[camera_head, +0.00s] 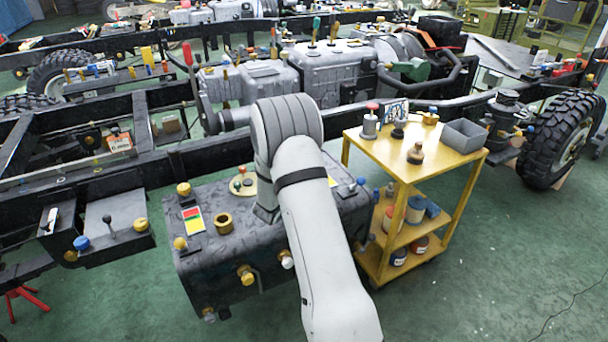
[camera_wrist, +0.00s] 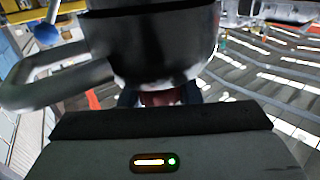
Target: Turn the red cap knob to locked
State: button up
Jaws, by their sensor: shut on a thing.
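In the wrist view a dull reddish piece, which looks like the red cap knob (camera_wrist: 160,97), shows at the middle, just past the dark edge of my gripper's body. My gripper (camera_wrist: 160,95) is shut on it, with dark finger parts on both sides. Most of the knob and the fingertips are hidden, so its turn angle and any locked mark cannot be read. A large dark cylinder (camera_wrist: 150,45) with a bent handle fills the upper middle of the wrist view, close to the knob. In the head view my arm hides my gripper.
A dark tank (camera_head: 210,265) with several yellow knobs lies below my arm. A yellow cart (camera_head: 395,150) stands to the right with a grey bin (camera_head: 462,137) and small parts on it. A black chassis rail (camera_head: 200,153) runs behind. Green floor is clear at the lower right.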

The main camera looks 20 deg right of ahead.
jog(key=m+g+h, duration=0.1)
jog(key=g, duration=0.1)
jog(key=m+g+h, duration=0.1)
jog(key=m+g, duration=0.2)
jog(key=g, duration=0.1)
jog(key=shift+s+d+m+g+h, duration=0.15)
jog(key=shift+s+m+g+h, duration=0.15)
jog(key=shift+h, duration=0.1)
jog(key=shift+s+d+m+g+p, duration=0.15)
jog(key=shift+s+m+g, duration=0.1)
jog(key=shift+m+g, duration=1.25)
jog(key=shift+s+a+m+g+p, duration=0.15)
jog(key=shift+m+g, duration=0.65)
jog(key=shift+g, duration=1.3)
jog(key=shift+s+d, duration=0.1)
jog(key=shift+d, duration=0.05)
jog(key=o, duration=0.7)
jog(key=shift+o, duration=1.4)
jog(key=w+a, duration=0.1)
jog(key=a, duration=0.6)
jog(key=shift+w+a, duration=0.3)
jog(key=shift+a, duration=0.05)
jog(key=shift+r+p, duration=0.1)
jog(key=shift+p, duration=0.2)
